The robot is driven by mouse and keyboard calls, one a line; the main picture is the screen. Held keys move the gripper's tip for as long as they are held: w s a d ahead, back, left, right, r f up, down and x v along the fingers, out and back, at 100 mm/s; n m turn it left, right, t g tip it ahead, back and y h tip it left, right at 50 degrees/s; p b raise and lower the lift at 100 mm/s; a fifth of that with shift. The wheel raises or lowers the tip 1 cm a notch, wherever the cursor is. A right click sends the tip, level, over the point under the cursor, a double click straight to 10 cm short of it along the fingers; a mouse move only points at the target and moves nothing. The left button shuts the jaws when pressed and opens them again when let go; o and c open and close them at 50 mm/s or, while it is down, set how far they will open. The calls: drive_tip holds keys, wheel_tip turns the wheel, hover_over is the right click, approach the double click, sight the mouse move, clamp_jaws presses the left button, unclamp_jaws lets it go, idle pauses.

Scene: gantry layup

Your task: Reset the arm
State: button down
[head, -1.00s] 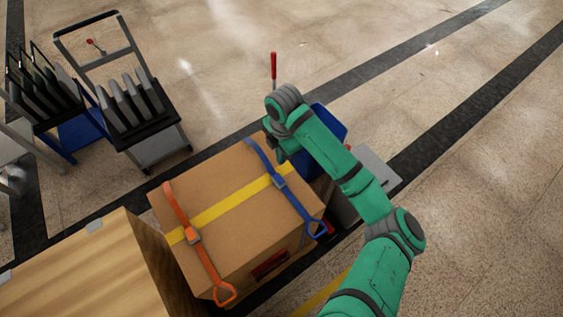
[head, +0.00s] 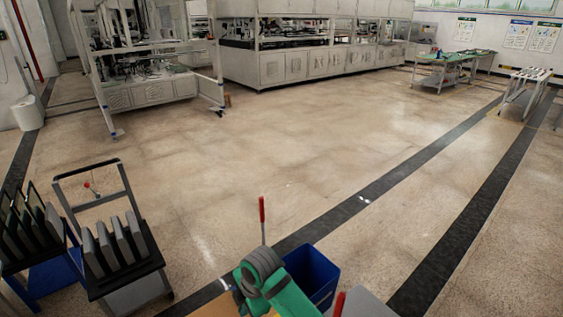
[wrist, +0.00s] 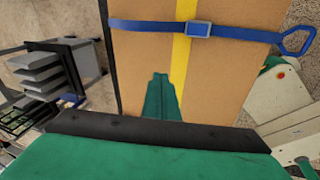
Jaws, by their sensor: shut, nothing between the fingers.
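My green arm shows only at the bottom of the head view, bent at a grey joint; my gripper is out of sight there. In the wrist view my gripper (wrist: 161,84) is a narrow green shape with its fingers together, empty, in front of a cardboard box. The cardboard box (wrist: 145,60) carries a yellow stripe and a blue strap (wrist: 250,32) with a buckle. Whether the gripper touches the box I cannot tell. In the head view only a sliver of the box shows at the bottom edge.
A blue bin (head: 312,276) stands right beside my arm, near a red-handled tool (head: 262,212). Carts with upright grey panels (head: 120,245) stand at the left. White machines (head: 310,55) line the back. The floor between is open.

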drive_tip(key=s+a+r+m+t+y, duration=0.1)
drive_tip(key=a+r+m+t+y, duration=0.1)
drive_tip(key=a+m+t+y, duration=0.5)
drive_tip(key=s+a+r+m+y, duration=0.1)
drive_tip(key=s+a+r+m, duration=0.2)
drive_tip(key=a, duration=0.8)
drive_tip(key=s+d+f+m+t+h, duration=0.3)
drive_tip(key=s+d+f+m+h, duration=0.1)
drive_tip(key=s+d+m, duration=0.4)
drive_tip(key=s+d+f+m+t+h, duration=0.3)
drive_tip(key=s+d+f+m+h, duration=0.1)
drive_tip(key=s+d+m, duration=0.4)
drive_tip(key=s+d+r+h, duration=0.1)
drive_tip(key=s+d+r, duration=0.1)
drive_tip(key=s+d, duration=0.4)
drive_tip(key=s+d+r+n+h, duration=0.1)
drive_tip(key=s+d+r, duration=0.2)
drive_tip(key=s+d, duration=0.4)
drive_tip(key=s, duration=0.4)
drive_tip(key=shift+s+t+h, duration=0.4)
